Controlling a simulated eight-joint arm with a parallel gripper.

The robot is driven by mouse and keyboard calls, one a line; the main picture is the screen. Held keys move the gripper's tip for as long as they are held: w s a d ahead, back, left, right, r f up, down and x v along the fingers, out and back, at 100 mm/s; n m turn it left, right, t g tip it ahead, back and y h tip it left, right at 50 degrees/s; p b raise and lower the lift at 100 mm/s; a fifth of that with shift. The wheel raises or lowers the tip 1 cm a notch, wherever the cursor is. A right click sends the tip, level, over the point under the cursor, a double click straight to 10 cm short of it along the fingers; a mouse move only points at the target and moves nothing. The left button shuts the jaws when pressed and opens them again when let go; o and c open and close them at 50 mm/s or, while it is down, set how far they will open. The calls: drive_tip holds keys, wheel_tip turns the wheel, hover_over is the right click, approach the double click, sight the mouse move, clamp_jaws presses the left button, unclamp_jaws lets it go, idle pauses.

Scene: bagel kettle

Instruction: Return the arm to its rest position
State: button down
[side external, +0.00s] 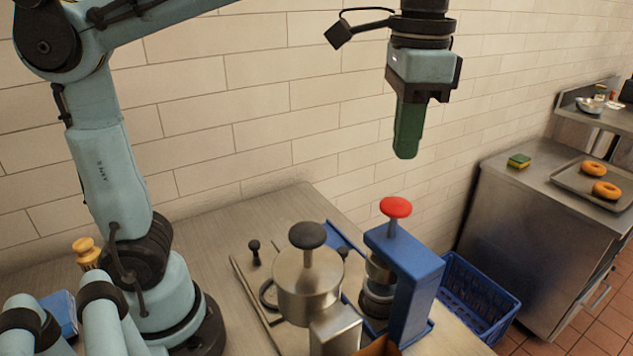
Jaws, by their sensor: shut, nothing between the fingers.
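My gripper (407,150) hangs in the upper right middle of the side external view, pointing straight down. Its green fingers are together with nothing between them. It is well above the work table (215,240) and in front of the tiled wall, touching nothing. My arm reaches across the top of the view from its base at the left.
Below my gripper stand a steel kettle (306,285) with a black knob and a blue stand (410,270) with a red knob (396,207). A blue crate (480,290) is to the right. A steel counter holds a sponge (518,161) and a tray (570,180) of bagels.

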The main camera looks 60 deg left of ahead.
drive_tip(key=shift+r, duration=0.25)
drive_tip(key=s+a+f+n+t, duration=0.1)
drive_tip(key=a+f+n+t, duration=0.2)
drive_tip(key=a+f, duration=0.2)
drive_tip(key=s+a+f+n+t, duration=0.2)
drive_tip(key=a+f, duration=0.4)
drive_tip(key=f, duration=0.6)
drive_tip(key=shift+s+n+t, duration=0.3)
drive_tip(key=shift+n+t, duration=0.2)
drive_tip(key=shift+t, duration=0.6)
